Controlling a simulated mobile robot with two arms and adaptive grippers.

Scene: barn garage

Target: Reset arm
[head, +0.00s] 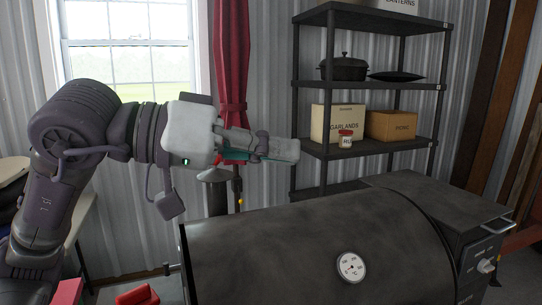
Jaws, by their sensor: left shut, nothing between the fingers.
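My left arm comes in from the left and reaches right across the view at about window height. Its gripper (284,149) points to the right, in front of the shelf's left side and above the left part of the dark grill. It is shut with nothing between its fingers. My right gripper does not show.
A dark grill (300,240) with a round dial (351,267) fills the lower front. A black shelf rack (330,83) behind it holds a pot (343,68), boxes and a red-lidded jar (346,140). A red curtain (232,60) hangs beside the window.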

